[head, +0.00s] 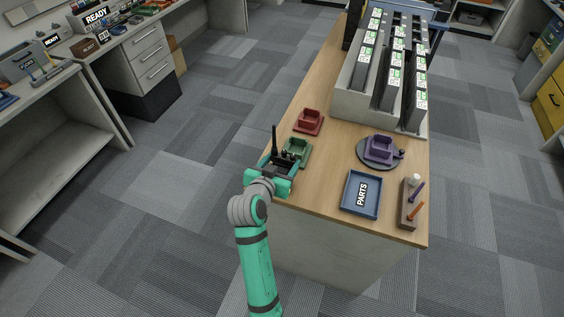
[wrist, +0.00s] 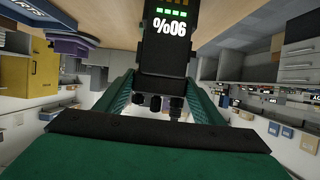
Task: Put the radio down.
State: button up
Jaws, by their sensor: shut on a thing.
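My gripper (head: 268,178) is shut on a dark radio (head: 275,158) at the near left edge of the wooden table. The radio's antenna points up in the head view. In the wrist view, which is upside down, the radio (wrist: 170,50) sits between the green fingers (wrist: 166,95) and its screen reads 90% with green bars. Its knobs show below the screen. A green cradle (head: 300,149) stands right beside the radio, partly behind it. A red cradle (head: 308,123) stands farther back, and a purple cradle (head: 381,148) sits on a round grey base. Whether the radio touches the table is unclear.
A blue PARTS tray (head: 349,205) and a wooden holder (head: 405,213) with tools are at the table's near right. A grey rack (head: 354,103) of several radios with 90%-style labels too small to read fills the back. Wood between green cradle and tray is clear.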

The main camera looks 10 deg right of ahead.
jog(key=o, duration=1.8)
jog(key=shift+f, duration=0.1)
jog(key=shift+o, duration=0.2)
